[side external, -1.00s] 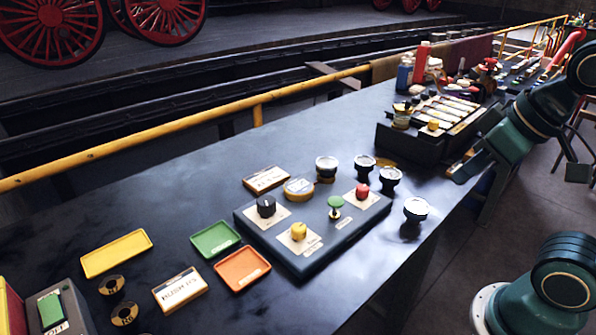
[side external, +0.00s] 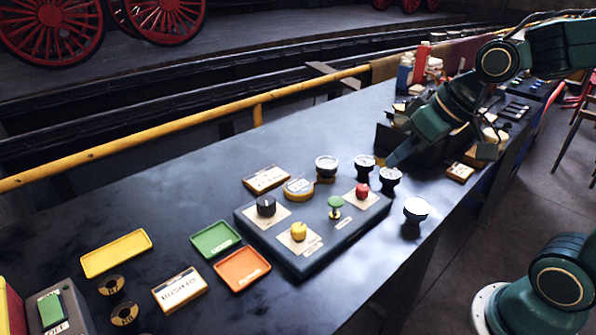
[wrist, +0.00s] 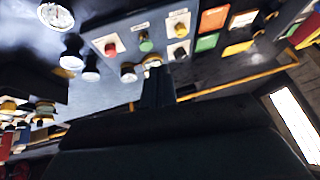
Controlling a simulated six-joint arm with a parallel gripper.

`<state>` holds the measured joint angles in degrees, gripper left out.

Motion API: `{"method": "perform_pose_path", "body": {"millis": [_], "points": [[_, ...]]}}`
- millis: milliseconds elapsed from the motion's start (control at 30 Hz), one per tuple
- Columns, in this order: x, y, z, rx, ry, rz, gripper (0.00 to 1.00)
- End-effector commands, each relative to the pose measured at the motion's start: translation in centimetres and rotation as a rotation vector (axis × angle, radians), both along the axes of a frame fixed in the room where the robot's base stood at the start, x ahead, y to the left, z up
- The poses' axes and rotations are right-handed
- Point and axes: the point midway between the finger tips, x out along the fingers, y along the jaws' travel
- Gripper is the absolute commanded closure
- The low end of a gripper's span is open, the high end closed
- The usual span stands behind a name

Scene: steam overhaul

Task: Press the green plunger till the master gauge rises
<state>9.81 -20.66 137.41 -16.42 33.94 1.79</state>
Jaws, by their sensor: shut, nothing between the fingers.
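The green plunger (side external: 335,203) stands upright on the dark control box (side external: 290,258), between a red knob (side external: 362,191), a yellow knob (side external: 298,231) and a black knob (side external: 266,206). In the wrist view the green plunger (wrist: 146,42) shows beyond my fingers. My gripper (side external: 392,162) is shut and empty, above the bench behind and right of the box, near the small gauges and apart from the plunger. Several round gauges (side external: 416,207) stand around the box. I cannot tell which is the master gauge, and their needles are too small to read in the side view.
Gauges (side external: 389,176) stand close to my gripper. Yellow (side external: 116,252), green (side external: 215,238) and orange (side external: 241,269) trays lie left of the box. A yellow rail (side external: 200,122) runs along the bench's far side. The bench between rail and trays is clear.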

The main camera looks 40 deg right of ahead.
Motion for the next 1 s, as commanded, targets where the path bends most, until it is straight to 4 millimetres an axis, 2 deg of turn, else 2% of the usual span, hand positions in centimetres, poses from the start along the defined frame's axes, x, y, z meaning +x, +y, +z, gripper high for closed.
{"method": "perform_pose_path", "body": {"millis": [600, 800, 1000], "points": [[9.0, -0.6, -3.7, 0.247, -0.045, -0.031, 1.00], [11.2, -1.2, -4.9, 0.329, -0.066, -0.057, 1.00], [12.5, -1.6, -5.5, 0.380, -0.081, -0.074, 1.00]]}}
